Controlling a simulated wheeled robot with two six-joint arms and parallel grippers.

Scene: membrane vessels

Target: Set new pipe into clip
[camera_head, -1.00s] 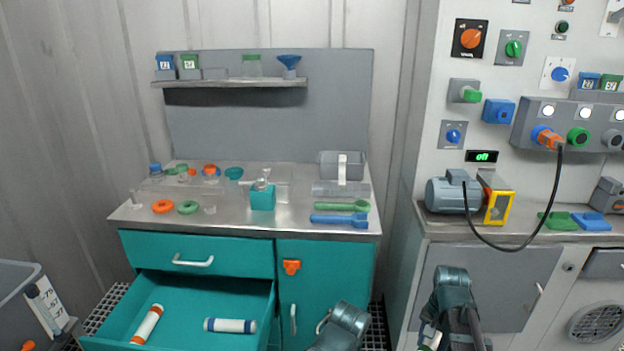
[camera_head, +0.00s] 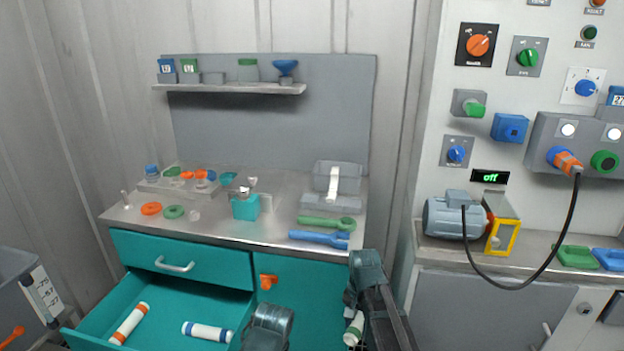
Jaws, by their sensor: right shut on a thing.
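My right gripper (camera_head: 350,318) hangs low at the bottom centre, partly hidden by my own arm. It is shut on a white pipe with a green band (camera_head: 354,328), whose lower end is cut off by the frame. On the right of the workbench stands a grey block-like holder with an upright white strap or lever (camera_head: 333,186); it may be the clip, but I cannot tell for certain. The held pipe is in front of and below this holder, apart from it. Only a link of my left arm shows at the bottom; its gripper is out of view.
The open teal drawer (camera_head: 88,319) holds a white pipe with orange ends (camera_head: 129,323) and one with blue ends (camera_head: 207,332). A motor (camera_head: 452,217) and a hanging black cable (camera_head: 540,270) are at right.

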